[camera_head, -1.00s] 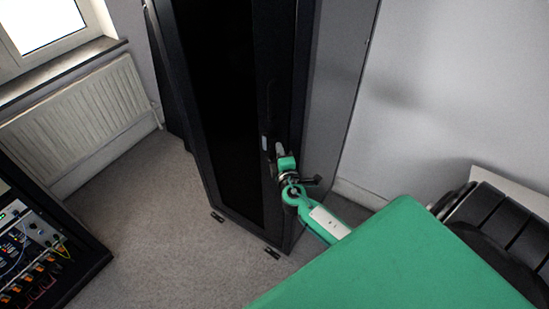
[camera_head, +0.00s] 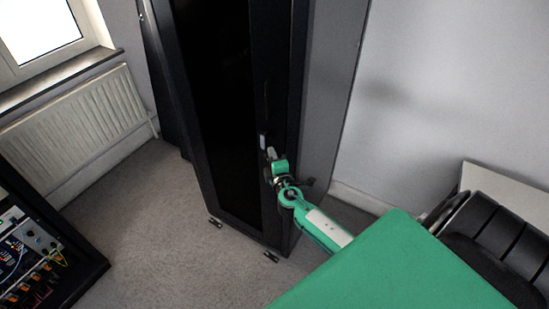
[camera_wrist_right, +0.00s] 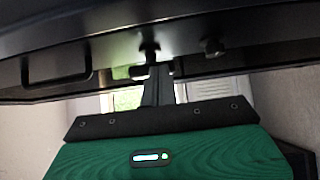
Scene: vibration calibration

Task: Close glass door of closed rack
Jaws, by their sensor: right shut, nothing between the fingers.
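The closed rack (camera_head: 299,120) is a tall black cabinet, with its dark glass door (camera_head: 215,110) on the front. The door looks shut or almost shut; I cannot tell whether a small gap is left. A small light-coloured handle or latch (camera_head: 262,141) sits near the door's right edge. My right gripper (camera_head: 270,153) is shut and empty, at the door's right side just below the latch. Contact is unclear. In the right wrist view the gripper (camera_wrist_right: 153,72) points at a dark frame (camera_wrist_right: 220,35) crossing the top. My left gripper is not in view.
A radiator (camera_head: 80,122) and window (camera_head: 40,30) are at the left. An equipment rack with cables (camera_head: 35,250) stands at the lower left. Grey carpet (camera_head: 150,225) is clear before the cabinet. A black slatted object (camera_head: 485,225) is at the right by the white wall.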

